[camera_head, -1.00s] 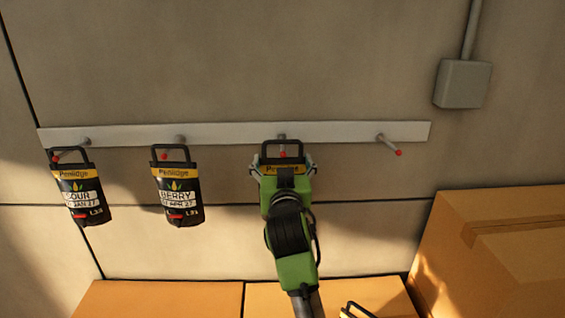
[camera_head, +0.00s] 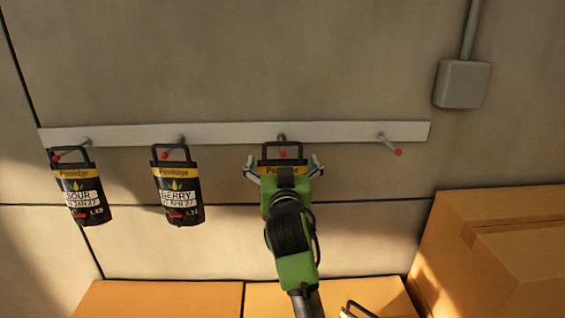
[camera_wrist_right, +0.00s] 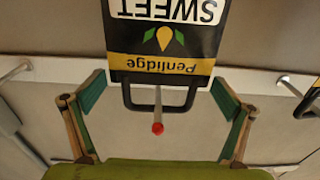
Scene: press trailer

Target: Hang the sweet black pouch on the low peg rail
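The sweet black pouch (camera_head: 270,170) is at the third peg from the left on the low peg rail (camera_head: 340,132). It is black with a yellow Penlidge band; the word SWEET on the pouch (camera_wrist_right: 165,38) reads upside down in the right wrist view. The red-tipped peg (camera_wrist_right: 157,115) shows through its handle loop, with the tip in front of the handle bar. My right gripper (camera_head: 284,165) is open, its fingers spread either side of the pouch and apart from it. It hides the pouch's lower part in the head view. My left gripper is not in view.
A sour pouch (camera_head: 80,190) and a berry pouch (camera_head: 178,188) hang on the two left pegs. The rightmost peg (camera_head: 390,146) is bare. Cardboard boxes (camera_head: 160,298) stand below, with a taller one (camera_head: 500,240) at right. Another black handle (camera_head: 358,310) shows at the bottom edge.

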